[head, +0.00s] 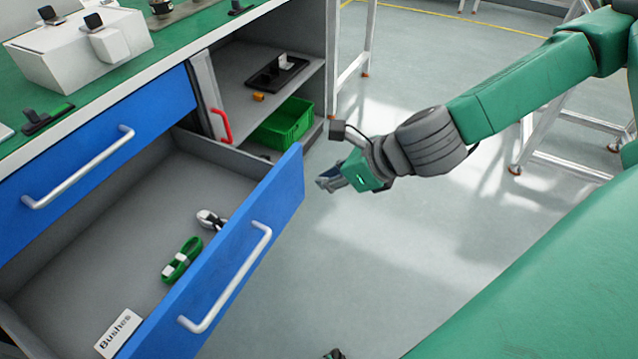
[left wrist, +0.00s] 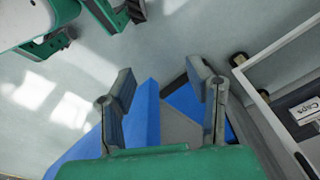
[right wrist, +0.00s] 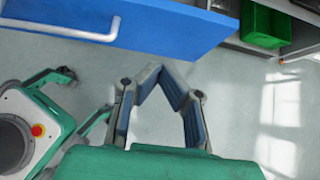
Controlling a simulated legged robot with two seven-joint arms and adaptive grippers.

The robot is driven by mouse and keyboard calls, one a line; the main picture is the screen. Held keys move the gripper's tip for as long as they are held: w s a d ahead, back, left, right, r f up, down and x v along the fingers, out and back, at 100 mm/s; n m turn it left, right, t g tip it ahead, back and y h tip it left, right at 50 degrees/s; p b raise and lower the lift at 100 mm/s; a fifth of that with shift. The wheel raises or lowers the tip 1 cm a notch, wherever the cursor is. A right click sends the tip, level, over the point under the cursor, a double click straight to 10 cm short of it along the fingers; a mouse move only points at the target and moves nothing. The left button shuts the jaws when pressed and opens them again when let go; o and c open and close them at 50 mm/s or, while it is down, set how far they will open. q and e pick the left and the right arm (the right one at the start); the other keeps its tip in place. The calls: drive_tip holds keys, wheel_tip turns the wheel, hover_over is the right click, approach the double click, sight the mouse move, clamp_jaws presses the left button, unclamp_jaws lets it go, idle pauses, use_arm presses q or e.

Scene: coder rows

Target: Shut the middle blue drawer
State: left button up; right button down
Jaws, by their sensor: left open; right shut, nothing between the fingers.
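The middle blue drawer (head: 238,262) stands pulled well out below a closed blue drawer (head: 95,150) in the head view. Its front has a white bar handle (head: 228,280). Inside lie a green cable bundle (head: 182,260), a white and black bundle (head: 211,219) and a "Bushes" label (head: 118,333). My right gripper (head: 328,182) is shut and empty, just right of the drawer front's far end and apart from it. The right wrist view shows its fingertips (right wrist: 160,70) together below the drawer front (right wrist: 150,25). My left gripper (left wrist: 163,82) is open, with blue surfaces behind its fingers.
Right of the drawers is an open shelf bay with a red handle (head: 222,124) and a green bin (head: 285,124). A white box (head: 75,50) stands on the green worktop. The floor (head: 400,240) beside the drawer is clear. A "Caps" label (left wrist: 306,110) shows in the left wrist view.

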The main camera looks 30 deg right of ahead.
sight(271, 187)
drive_tip(key=b+x, duration=0.2)
drive_tip(key=x, duration=0.1)
drive_tip(key=r+b+x, duration=0.1)
drive_tip(key=b+x, duration=0.1)
drive_tip(key=x, duration=0.2)
drive_tip(key=w+a+b+x, duration=0.1)
drive_tip(key=b+x, duration=0.1)
drive_tip(key=x, duration=0.2)
drive_tip(key=shift+w+a+r+b, duration=0.1)
drive_tip(key=shift+w+r+b, duration=0.05)
drive_tip(key=shift+r+b, duration=0.15)
drive_tip(key=shift+w+a, duration=0.25)
drive_tip(key=shift+w, duration=0.1)
drive_tip(key=shift+a+r, duration=0.1)
drive_tip(key=shift+a, duration=0.15)
drive_tip(key=shift+w, duration=0.1)
